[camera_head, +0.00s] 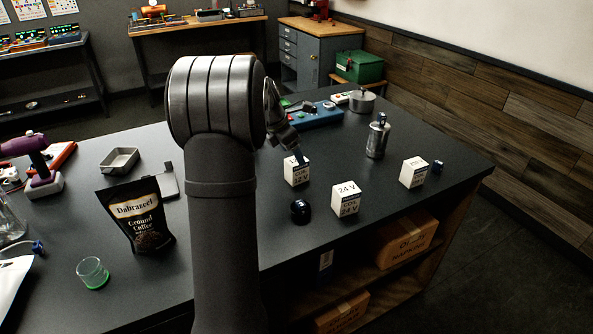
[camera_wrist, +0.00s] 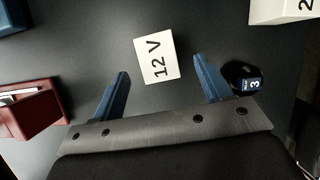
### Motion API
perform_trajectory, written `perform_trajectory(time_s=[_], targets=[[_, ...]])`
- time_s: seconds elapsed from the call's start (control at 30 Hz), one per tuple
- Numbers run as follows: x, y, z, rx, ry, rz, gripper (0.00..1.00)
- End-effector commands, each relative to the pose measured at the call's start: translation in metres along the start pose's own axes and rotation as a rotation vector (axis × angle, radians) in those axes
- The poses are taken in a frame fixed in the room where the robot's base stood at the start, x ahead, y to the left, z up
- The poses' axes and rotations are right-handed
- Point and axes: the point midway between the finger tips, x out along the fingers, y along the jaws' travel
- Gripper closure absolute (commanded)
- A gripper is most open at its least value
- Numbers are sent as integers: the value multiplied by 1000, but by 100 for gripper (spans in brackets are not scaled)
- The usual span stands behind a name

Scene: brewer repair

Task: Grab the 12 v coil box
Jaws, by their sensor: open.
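The 12 V coil box (camera_head: 297,172) is a small white carton with "12 V" in black print. It stands on the dark tabletop near the middle of the head view. In the wrist view the 12 V box (camera_wrist: 157,57) lies just beyond the fingertips, roughly centred between them and slightly turned. My gripper (camera_wrist: 165,78) is open, with its two blue fingers apart and nothing between them. In the head view my gripper (camera_head: 301,157) is just above and beside the 12 V box, its fingers partly hidden by the wrist.
A white 24 V box (camera_head: 346,198) stands to the right, and another white box (camera_head: 414,172) farther right. A dark round part (camera_head: 300,210) sits close in front of the 12 V box. A metal canister (camera_head: 377,138) and blue device (camera_head: 315,117) stand behind. A coffee bag (camera_head: 137,220) stands left.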

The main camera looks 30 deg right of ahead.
Motion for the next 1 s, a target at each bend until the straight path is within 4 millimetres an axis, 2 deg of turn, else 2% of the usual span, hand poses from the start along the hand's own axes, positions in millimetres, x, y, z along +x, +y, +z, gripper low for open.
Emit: perform_trajectory(time_s=[0.27, 0.6, 0.83, 1.0], targets=[[17, 0, -1, 0, 1, 0, 29], [62, 3, -4, 2, 1, 0, 29], [64, 3, -3, 1, 0, 2, 29], [63, 3, -3, 1, 0, 1, 62]])
